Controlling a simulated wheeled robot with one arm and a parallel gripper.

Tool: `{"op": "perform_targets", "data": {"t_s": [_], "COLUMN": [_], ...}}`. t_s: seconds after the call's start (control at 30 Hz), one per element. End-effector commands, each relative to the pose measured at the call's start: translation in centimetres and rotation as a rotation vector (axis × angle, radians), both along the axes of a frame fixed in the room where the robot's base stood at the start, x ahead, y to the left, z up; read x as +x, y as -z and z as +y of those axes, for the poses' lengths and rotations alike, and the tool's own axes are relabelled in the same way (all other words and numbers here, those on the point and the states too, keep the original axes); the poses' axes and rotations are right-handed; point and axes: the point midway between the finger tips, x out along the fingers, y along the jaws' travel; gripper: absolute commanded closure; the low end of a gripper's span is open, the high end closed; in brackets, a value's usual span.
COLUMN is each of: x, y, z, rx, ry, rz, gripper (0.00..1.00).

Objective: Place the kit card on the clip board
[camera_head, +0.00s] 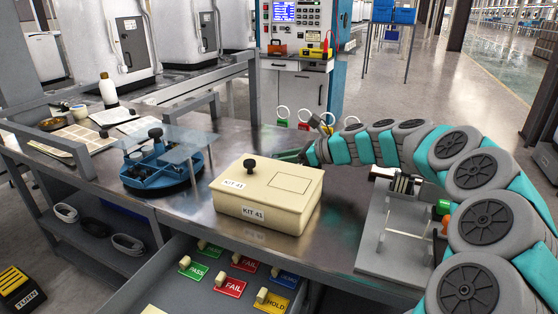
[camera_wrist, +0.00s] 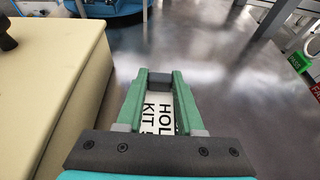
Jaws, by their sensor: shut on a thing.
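In the wrist view my gripper (camera_wrist: 159,80) has its green fingers closed around a white card (camera_wrist: 158,112) with black print reading "HOL" and "KIT". Part of the print is cut off by the gripper. In the head view my gripper (camera_head: 290,155) is low over the metal bench, just behind the cream box marked KIT 41 (camera_head: 265,195); the card is hidden there. A grey board (camera_head: 372,258) with metal and black parts at its back edge lies on the bench at the right. I cannot tell for sure that it is the clip board.
A blue round tray under a clear cover (camera_head: 160,170) stands left of the box. Papers (camera_head: 75,143) and a white bottle (camera_head: 108,90) are at the far left. An open drawer (camera_head: 190,290) below holds PASS, FAIL and HOLD tags. Bare bench lies between box and grey board.

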Motion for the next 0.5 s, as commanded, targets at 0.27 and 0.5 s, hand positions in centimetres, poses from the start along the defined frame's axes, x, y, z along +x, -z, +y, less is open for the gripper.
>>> {"op": "perform_targets", "data": {"t_s": [0.27,0.5], "x": [0.02,0.04], "y": [0.31,0.58], "z": [-0.01,-0.03], "rx": [0.000,-0.001], "ry": [0.001,0.001], "rz": [-0.002,-0.001], "gripper": [1.00,0.52]}}
